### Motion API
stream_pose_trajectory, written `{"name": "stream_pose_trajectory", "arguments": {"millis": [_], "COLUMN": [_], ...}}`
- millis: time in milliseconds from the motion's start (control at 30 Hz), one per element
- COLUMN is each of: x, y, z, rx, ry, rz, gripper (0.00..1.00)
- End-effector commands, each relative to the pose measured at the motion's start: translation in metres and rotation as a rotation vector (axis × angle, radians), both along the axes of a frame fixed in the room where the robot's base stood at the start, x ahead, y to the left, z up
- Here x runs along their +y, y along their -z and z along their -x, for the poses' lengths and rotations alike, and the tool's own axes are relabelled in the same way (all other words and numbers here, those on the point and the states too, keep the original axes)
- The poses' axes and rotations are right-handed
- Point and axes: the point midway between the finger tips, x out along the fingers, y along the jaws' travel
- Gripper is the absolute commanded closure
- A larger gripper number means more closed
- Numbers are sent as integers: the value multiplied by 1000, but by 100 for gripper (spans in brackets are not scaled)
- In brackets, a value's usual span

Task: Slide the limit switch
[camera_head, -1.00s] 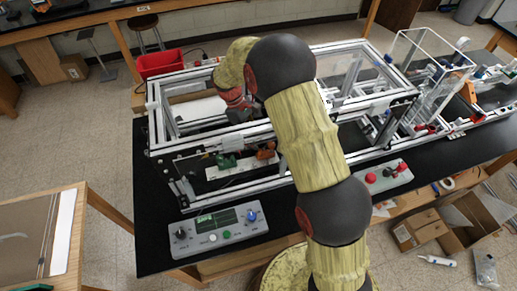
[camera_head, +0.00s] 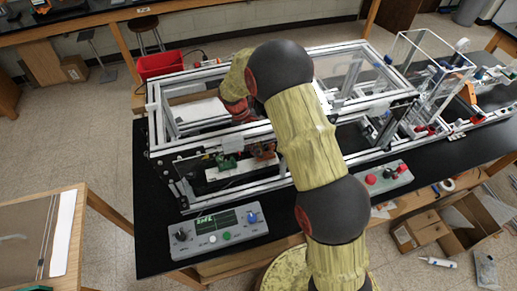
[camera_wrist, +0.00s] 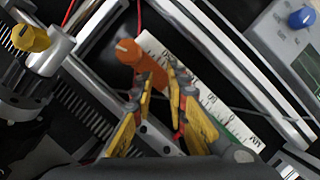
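An orange part (camera_wrist: 142,60), probably the limit switch, stands beside a white ruler strip (camera_wrist: 200,88) with millimetre marks in the wrist view. My gripper (camera_wrist: 160,76) has yellow fingers set apart, with the orange part between and just beyond their tips. I cannot tell whether they touch it. A green part (camera_wrist: 238,128) sits at the ruler's lower right end. In the head view the ruler strip (camera_head: 238,170) and green part (camera_head: 227,161) lie inside the frame. My gripper there (camera_head: 262,152) is low over the ruler's right side, partly hidden by my arm.
Aluminium extrusion bars (camera_head: 210,136) surround the work spot. A toothed rack (camera_wrist: 82,107) and yellow knob (camera_wrist: 30,38) lie left in the wrist view. A grey control box (camera_head: 218,230) stands in front. A red bin (camera_head: 160,64) is behind.

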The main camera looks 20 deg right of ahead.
Motion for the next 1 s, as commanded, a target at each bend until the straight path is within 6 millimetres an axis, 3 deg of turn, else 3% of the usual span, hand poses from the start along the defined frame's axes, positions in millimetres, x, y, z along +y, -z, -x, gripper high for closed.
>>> {"name": "stream_pose_trajectory", "arguments": {"millis": [233, 867, 1000], "x": [0, 0, 11], "y": [0, 0, 0], "z": [0, 0, -1], "rx": [0, -1, -1], "ry": [0, 0, -3], "rz": [0, -1, -1], "gripper": [100, 100, 100]}}
